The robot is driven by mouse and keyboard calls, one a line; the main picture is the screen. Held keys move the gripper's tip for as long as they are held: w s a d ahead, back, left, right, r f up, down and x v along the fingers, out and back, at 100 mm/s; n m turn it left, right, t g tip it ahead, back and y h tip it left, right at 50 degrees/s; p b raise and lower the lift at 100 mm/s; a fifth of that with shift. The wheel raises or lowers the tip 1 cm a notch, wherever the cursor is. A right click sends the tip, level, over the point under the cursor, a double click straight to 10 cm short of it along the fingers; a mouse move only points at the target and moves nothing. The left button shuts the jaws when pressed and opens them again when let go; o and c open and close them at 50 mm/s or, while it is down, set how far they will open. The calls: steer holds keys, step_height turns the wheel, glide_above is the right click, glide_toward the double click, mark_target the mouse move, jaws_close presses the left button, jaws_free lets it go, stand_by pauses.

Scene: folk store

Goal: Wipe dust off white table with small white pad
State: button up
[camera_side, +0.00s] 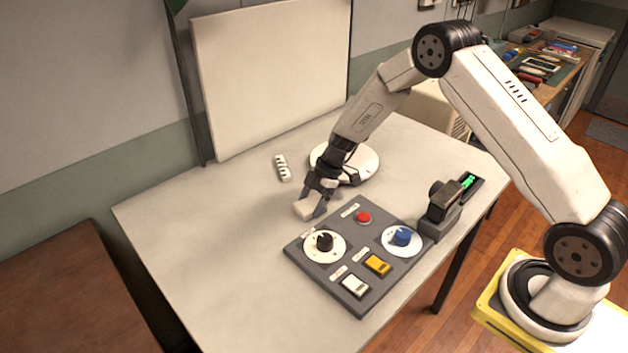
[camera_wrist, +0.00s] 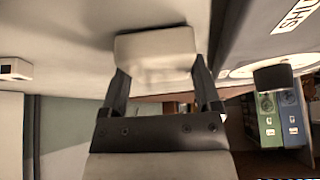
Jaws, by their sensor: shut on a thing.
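The white table (camera_side: 200,230) fills the middle of the side view. The small white pad (camera_side: 305,208) is between the fingers of my gripper (camera_side: 318,205), low over the table just left of the grey control panel. The wrist view shows the pad (camera_wrist: 155,58) held at the fingertips of my gripper (camera_wrist: 160,85), which is shut on it. The pad looks to be at or very near the table surface; I cannot tell whether it touches. I cannot make out distinct dust on the table.
The grey control panel (camera_side: 318,268) with knobs and buttons lies right of the pad. A white round base (camera_side: 365,160) stands behind my gripper. A small white block (camera_side: 283,168) lies at the back, before a white board (camera_side: 270,80). A dark device (camera_side: 440,210) stands at the right. The table's left is clear.

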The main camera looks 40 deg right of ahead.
steer(key=shift+r, duration=2.8)
steer(key=shift+r, duration=0.1)
steer(key=shift+r, duration=1.4)
